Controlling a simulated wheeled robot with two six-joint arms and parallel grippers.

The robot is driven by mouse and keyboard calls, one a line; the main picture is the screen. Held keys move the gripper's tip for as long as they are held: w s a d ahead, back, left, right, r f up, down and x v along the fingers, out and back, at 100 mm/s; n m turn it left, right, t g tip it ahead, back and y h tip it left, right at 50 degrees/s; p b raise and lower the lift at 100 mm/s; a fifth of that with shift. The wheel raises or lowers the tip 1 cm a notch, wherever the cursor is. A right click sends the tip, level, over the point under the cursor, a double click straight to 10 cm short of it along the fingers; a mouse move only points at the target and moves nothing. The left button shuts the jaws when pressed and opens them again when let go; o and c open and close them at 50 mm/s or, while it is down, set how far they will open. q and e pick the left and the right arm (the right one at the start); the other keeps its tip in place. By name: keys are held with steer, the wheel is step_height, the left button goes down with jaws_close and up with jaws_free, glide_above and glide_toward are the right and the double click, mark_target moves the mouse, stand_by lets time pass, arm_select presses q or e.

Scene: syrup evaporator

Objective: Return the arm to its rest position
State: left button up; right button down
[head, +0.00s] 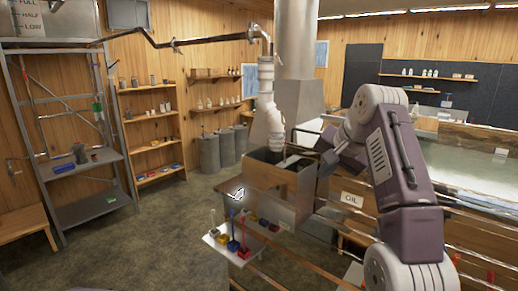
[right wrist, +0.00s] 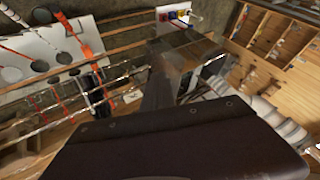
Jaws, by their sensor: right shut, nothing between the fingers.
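My right arm (head: 405,185) rises from the lower right of the head view, bends at a pale joint, and reaches down to the left. My right gripper (head: 325,165) is at its far end, small and partly hidden by my own arm links. It is shut and holds nothing. In the picture it overlaps the right side of the open metal box (head: 278,195) on the evaporator; I cannot tell whether they touch. In the right wrist view a dark part of my own arm fills the bottom. My left gripper is in neither view.
A small white shelf (head: 222,248) with coloured pieces sits below the box. Metal rails and a panel labelled OIL (head: 352,199) lie beside my arm. A jointed pale pipe (head: 267,105) hangs above the box. Metal shelving (head: 85,170) stands at left; the floor (head: 150,245) between is clear.

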steer(key=s+f+g+b, duration=0.3)
steer(key=f+b, duration=0.6)
steer(key=f, duration=0.9)
steer(key=s+f+g+b, duration=0.2)
steer(key=s+f+b, duration=0.3)
steer(key=f+b, duration=0.9)
steer(key=s+f+n, duration=0.2)
steer(key=s+f, duration=0.3)
steer(key=f, duration=0.5)
steer(key=s+d+f+n+g, duration=0.1)
steer(key=s+f+n, duration=0.1)
steer(key=s+f, duration=0.4)
steer(key=s+f+n+h, duration=0.1)
steer(key=s+f, duration=0.5)
steer(key=f, duration=0.8)
steer(key=shift+d+f+n, duration=0.2)
steer(key=shift+d+n, duration=0.2)
steer(key=shift+n, duration=0.3)
